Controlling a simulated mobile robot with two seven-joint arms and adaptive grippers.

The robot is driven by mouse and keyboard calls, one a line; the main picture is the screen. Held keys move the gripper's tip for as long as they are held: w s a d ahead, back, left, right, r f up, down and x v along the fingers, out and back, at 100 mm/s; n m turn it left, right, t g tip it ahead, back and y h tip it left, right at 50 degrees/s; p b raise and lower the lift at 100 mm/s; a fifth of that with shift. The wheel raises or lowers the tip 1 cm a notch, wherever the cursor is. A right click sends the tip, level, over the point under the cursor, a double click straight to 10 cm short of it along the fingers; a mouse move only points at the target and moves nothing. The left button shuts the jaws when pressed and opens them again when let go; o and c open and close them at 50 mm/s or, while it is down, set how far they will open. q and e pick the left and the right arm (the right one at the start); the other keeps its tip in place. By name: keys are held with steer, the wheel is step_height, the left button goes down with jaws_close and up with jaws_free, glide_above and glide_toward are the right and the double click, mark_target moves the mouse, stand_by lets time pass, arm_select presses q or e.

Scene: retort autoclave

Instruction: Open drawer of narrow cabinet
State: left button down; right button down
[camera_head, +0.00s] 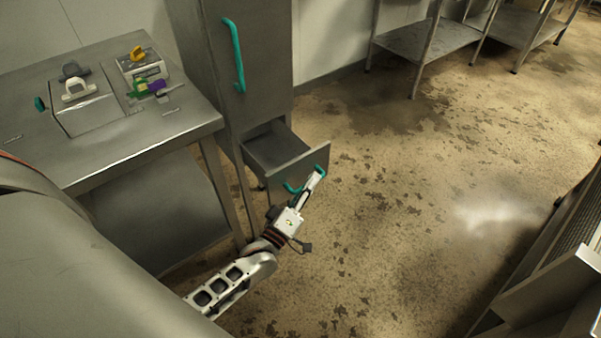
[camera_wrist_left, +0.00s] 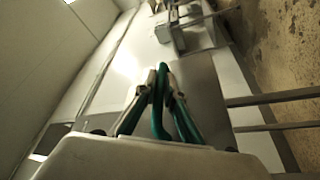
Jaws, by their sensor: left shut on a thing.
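The narrow cabinet (camera_head: 256,62) is tall, grey metal, with a teal door handle (camera_head: 236,55) on its upper door. Its lower drawer (camera_head: 277,150) is pulled out, and the inside shows from above. The drawer has a teal handle (camera_head: 292,188) on its front. My left gripper (camera_head: 313,180) is at the drawer front and shut on that handle. In the left wrist view the teal handle (camera_wrist_left: 158,110) lies between the fingers. My right gripper does not show in either view.
A metal table (camera_head: 140,130) stands left of the cabinet, bearing a box with a white handle (camera_head: 80,90) and several small coloured items. Steel shelves (camera_head: 430,38) stand at the back. The stained floor (camera_head: 390,190) right of the drawer is clear. A metal unit (camera_head: 560,270) is at lower right.

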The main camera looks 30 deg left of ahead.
arm_select(q)
steer(key=shift+s+d, duration=0.1)
steer(key=shift+d, duration=0.15)
steer(key=c, duration=2.1)
jaws_free()
steer(key=shift+c, duration=0.2)
steer(key=v, duration=0.7)
steer(key=shift+s, duration=0.25)
steer(key=shift+f, duration=0.1)
